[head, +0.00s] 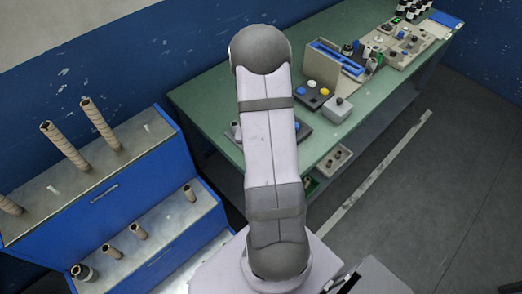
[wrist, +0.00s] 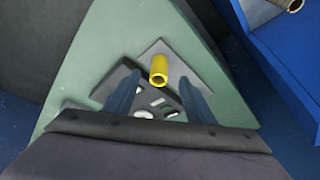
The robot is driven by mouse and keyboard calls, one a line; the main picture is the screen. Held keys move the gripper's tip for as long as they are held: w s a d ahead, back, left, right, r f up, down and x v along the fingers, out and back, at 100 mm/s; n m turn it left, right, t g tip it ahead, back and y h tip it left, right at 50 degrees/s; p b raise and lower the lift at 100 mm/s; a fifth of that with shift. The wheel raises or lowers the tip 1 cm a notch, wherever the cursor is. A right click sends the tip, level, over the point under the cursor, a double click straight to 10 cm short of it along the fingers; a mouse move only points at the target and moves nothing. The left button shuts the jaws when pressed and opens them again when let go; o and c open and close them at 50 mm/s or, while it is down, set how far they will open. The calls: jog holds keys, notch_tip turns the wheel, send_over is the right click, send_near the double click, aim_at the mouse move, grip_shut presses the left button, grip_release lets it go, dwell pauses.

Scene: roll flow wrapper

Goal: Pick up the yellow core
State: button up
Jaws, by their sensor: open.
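The yellow core (wrist: 159,70) is a short hollow tube with its open end showing in the wrist view. It appears to stand on a light grey plate (wrist: 186,62) on the green table. My gripper (wrist: 159,82) is open, with one dark blue finger on each side of the core in the picture. I see no finger touching it, and the distance along the view is hard to tell. In the head view, my own arm hides the core and my gripper.
A dark grey plate with white and grey parts (wrist: 131,84) lies beside the core. In the head view, the green table (head: 205,95) carries a button box (head: 312,95) and fixtures. A blue rack (head: 130,190) with several brown tubes stands at the left.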

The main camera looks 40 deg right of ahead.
jog(key=shift+w+d+f, duration=0.1)
jog(key=shift+d+f, duration=0.05)
jog(key=shift+f, duration=0.4)
jog(key=shift+b+x, duration=0.75)
jog(key=shift+x, duration=2.3)
jog(key=shift+w+d+r, duration=0.1)
jog(key=shift+d, duration=0.05)
jog(key=c, duration=1.1)
